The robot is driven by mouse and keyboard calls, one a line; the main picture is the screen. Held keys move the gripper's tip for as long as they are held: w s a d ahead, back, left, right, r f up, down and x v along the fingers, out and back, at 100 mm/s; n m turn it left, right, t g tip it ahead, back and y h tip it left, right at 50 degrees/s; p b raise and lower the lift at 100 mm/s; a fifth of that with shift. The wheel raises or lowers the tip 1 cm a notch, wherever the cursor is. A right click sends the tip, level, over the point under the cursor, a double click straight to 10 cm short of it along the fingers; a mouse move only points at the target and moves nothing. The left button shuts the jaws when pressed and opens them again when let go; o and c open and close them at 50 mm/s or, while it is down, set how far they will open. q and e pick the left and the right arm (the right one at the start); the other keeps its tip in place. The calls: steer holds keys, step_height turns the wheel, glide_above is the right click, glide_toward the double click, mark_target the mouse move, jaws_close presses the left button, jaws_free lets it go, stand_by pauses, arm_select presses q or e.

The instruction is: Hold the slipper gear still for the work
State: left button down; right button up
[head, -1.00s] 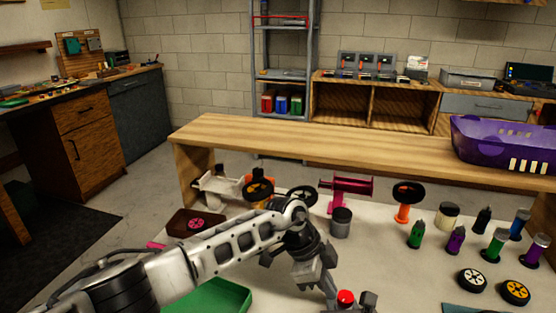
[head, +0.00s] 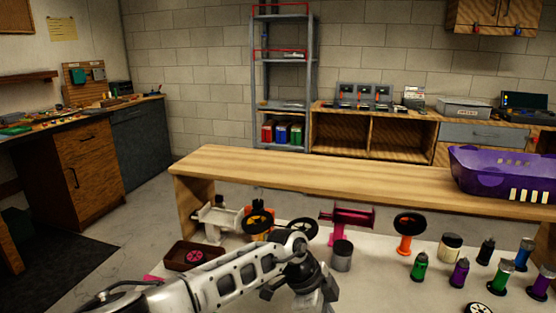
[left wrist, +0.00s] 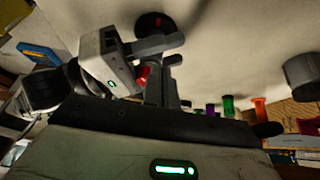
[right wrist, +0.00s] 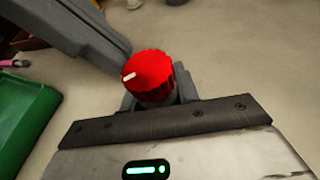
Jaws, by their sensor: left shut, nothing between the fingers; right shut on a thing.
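A red, ridged, round piece with a white mark (right wrist: 152,72) sits between the fingers of my right gripper (right wrist: 155,97), which is shut on it. I cannot tell for sure that this is the slipper gear. A bit of red also shows beside my right gripper (left wrist: 105,62) in the left wrist view. My left gripper (left wrist: 154,88) is shut and empty, close to the red piece; whether it touches is unclear. In the head view my left arm reaches in to the left gripper (head: 318,295), whose tips are cut off below. My right gripper is outside the head view.
A brown tray with a pink wheel (head: 172,257) lies at the left of the white table. A green tray (right wrist: 22,115) lies left of my right gripper. Several coloured bottles, including a green one (head: 419,267), stand at right. A purple basket (head: 480,172) is on the wooden shelf.

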steer(key=shift+a, duration=0.1)
arm_select(q)
step_height(320, 180, up, 6)
steer(key=shift+w+a, duration=0.15)
steer(key=shift+a, duration=0.05)
stand_by(0.3)
step_height(320, 180, down, 6)
steer(key=s, duration=0.2)
steer(key=shift+s+a, duration=0.15)
steer(key=shift+a, duration=0.2)
stand_by(0.4)
steer(key=shift+d, duration=0.45)
stand_by(0.8)
